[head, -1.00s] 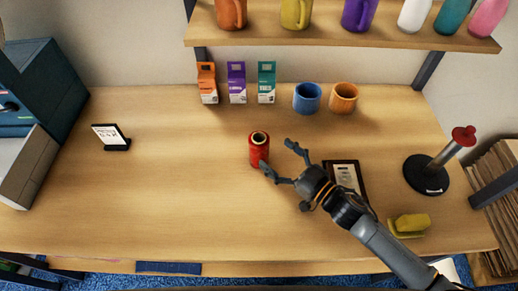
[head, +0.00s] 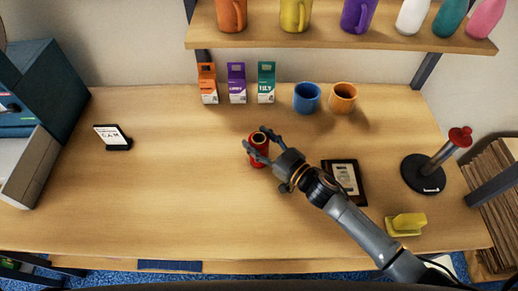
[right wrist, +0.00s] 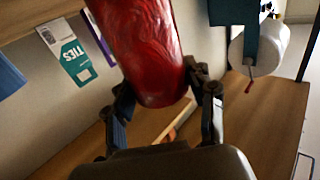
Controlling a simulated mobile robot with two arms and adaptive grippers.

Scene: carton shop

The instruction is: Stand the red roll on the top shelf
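The red roll (head: 262,148) stands upright near the middle of the table, with a dark hole in its top end. My right gripper (head: 256,138) reaches in from the lower right, with one finger on each side of the roll. In the right wrist view the roll (right wrist: 148,45) fills the space between the fingers, which look closed against its sides. One finger hides part of the roll in the head view. A wooden shelf (head: 340,40) runs above the back of the table. My left gripper is not in view.
Mugs and bottles line the shelf. Three small cartons (head: 237,84), a blue mug (head: 306,98) and an orange mug (head: 343,98) stand behind the roll. A dark framed card (head: 345,182) lies under my right arm.

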